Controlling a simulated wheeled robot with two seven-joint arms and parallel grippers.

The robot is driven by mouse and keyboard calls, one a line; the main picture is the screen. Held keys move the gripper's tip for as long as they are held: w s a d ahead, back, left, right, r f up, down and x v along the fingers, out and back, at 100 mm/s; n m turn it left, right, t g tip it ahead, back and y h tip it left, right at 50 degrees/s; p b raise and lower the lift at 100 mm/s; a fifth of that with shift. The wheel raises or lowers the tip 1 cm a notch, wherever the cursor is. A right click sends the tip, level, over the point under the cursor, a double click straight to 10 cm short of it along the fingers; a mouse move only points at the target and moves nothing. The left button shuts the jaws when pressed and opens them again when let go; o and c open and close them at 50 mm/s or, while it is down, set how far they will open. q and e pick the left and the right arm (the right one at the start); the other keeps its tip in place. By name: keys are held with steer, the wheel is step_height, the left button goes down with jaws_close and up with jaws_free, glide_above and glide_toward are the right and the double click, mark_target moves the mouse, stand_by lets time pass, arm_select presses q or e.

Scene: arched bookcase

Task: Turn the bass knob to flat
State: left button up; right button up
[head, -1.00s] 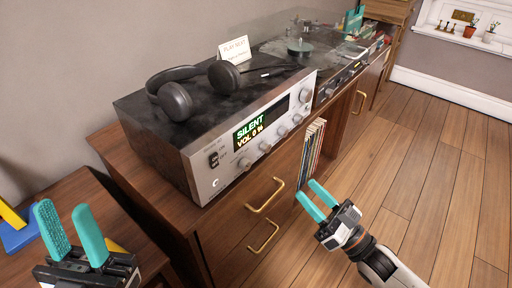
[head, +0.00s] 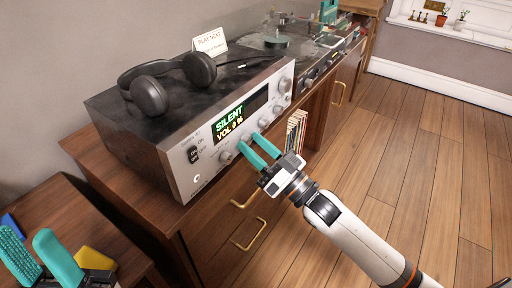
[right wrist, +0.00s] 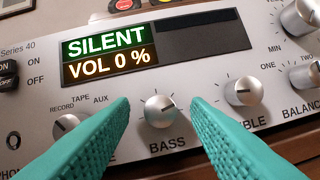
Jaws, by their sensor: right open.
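The bass knob (right wrist: 160,111) is a silver knob above the word BASS on the amplifier's front panel (right wrist: 205,68). Its pointer mark looks turned to the upper right, not straight up. My right gripper (right wrist: 160,108) is open, with one teal finger on each side of the knob, apparently not pressing it. In the head view, the right gripper (head: 251,142) is at the amplifier front (head: 184,178), and its fingers partly cover the bass knob. My left gripper (head: 30,246) is open and empty at the lower left.
The treble knob (right wrist: 243,91) is close to the right finger. Headphones (head: 150,95) and a card (head: 210,41) are on the amplifier. A turntable (head: 310,50) stands behind it. Records (head: 296,130) and drawer handles (head: 250,235) are below. The floor at right is clear.

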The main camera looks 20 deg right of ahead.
jaws_close()
